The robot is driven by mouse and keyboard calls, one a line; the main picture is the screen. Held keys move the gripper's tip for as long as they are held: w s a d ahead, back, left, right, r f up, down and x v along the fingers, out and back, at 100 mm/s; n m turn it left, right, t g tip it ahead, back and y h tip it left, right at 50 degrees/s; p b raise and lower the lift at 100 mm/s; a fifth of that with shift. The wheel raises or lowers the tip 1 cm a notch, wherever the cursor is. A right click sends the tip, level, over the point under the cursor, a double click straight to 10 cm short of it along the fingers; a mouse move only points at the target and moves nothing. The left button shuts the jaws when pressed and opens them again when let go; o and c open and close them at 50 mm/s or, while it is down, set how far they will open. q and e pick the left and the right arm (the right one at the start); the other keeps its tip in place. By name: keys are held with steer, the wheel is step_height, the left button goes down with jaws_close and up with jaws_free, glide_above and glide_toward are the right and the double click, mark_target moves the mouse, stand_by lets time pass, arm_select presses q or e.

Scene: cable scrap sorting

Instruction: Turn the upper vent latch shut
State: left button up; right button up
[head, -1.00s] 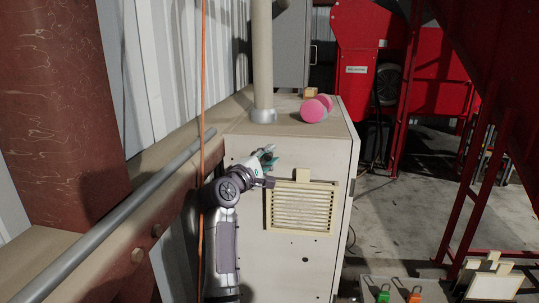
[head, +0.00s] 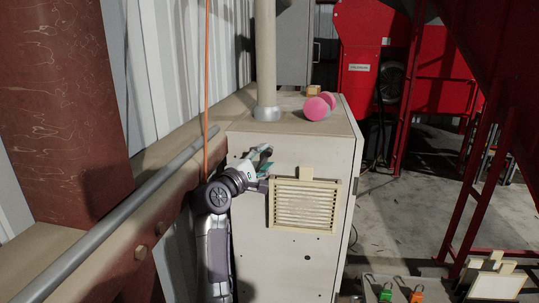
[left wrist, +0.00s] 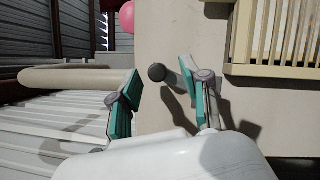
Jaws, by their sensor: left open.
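The beige louvred vent (head: 304,206) is on the front of the beige cabinet. A tan tab, which looks like the upper vent latch (head: 306,173), stands upright at the middle of the vent's top edge. My left gripper (head: 262,157) is open at the cabinet face, left of the tab and apart from it. In the left wrist view the left gripper (left wrist: 162,98) has spread teal-padded fingers, and the vent (left wrist: 275,38) is at top right. A dark round-ended peg (left wrist: 157,73) shows between the fingers; I cannot tell what it is fixed to. My right gripper is not in view.
An orange cable (head: 206,100) hangs in front of the wall. A grey rail (head: 110,220) runs along the left.

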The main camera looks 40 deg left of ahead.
arm_select(q)
steer(key=s, duration=0.4)
steer(key=shift+s+d+f, duration=0.15)
steer(key=shift+s, duration=0.1)
